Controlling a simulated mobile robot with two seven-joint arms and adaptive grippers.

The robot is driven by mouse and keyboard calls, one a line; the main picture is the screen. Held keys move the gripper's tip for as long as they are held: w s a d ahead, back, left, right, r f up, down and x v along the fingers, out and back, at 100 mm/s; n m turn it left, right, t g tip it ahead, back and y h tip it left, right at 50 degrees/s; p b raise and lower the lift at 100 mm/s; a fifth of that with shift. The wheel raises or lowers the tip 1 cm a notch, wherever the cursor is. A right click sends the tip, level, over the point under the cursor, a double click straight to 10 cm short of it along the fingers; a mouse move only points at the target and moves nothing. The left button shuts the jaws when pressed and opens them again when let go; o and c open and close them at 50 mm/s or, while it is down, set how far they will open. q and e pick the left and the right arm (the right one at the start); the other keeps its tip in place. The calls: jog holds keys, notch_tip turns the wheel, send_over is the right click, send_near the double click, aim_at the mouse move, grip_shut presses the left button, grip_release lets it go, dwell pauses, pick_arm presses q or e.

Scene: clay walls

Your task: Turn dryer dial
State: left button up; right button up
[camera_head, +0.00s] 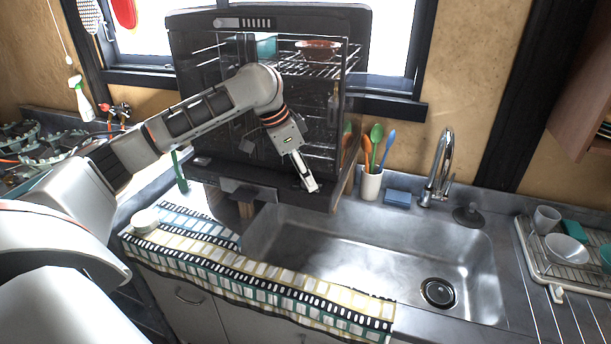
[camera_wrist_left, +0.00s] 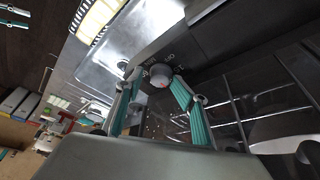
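The dryer (camera_head: 187,60) is a black open-fronted appliance with wire racks, standing behind the sink. My right gripper is in neither view.
The steel sink (camera_head: 360,245) lies in front of the dryer, with a faucet (camera_head: 440,165) at right. A utensil cup (camera_head: 371,185) and a blue sponge (camera_head: 397,197) stand beside the dryer. A patterned towel (camera_head: 260,277) covers the front counter edge. A dish rack (camera_head: 575,272) sits at right.

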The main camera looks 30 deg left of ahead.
pick_arm(q)
jog(key=v, duration=0.7)
jog(key=shift+s+r, duration=0.2)
jog(key=shift+r, duration=0.05)
